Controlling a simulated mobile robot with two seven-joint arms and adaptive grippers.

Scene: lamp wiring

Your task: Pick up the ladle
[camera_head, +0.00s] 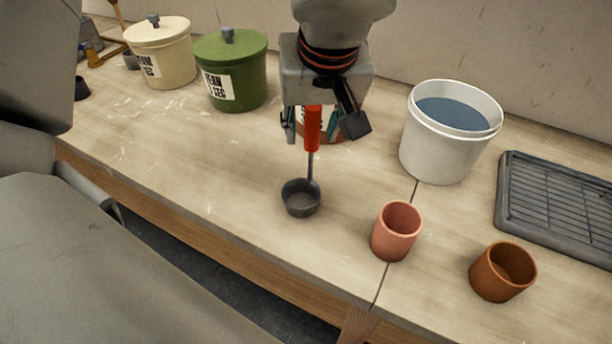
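The ladle (312,130) has a red handle, a thin dark shaft and a dark grey round bowl (300,198). Its handle points up and the bowl is low, at or just above the bench top; I cannot tell which. My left gripper (313,124) points down over the handle. Its two fingers stand apart, one on each side of the red handle, with gaps showing between them and it. The top of the handle is hidden under the gripper. My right gripper is not in view.
A reddish container (333,137) stands behind the gripper, mostly hidden. Green (232,75) and cream (165,55) lidded bins stand at the back left. A white bucket (435,150), two clay cups (396,232) (502,273) and a dark grid tray (555,200) are at right. The bench front-left is clear.

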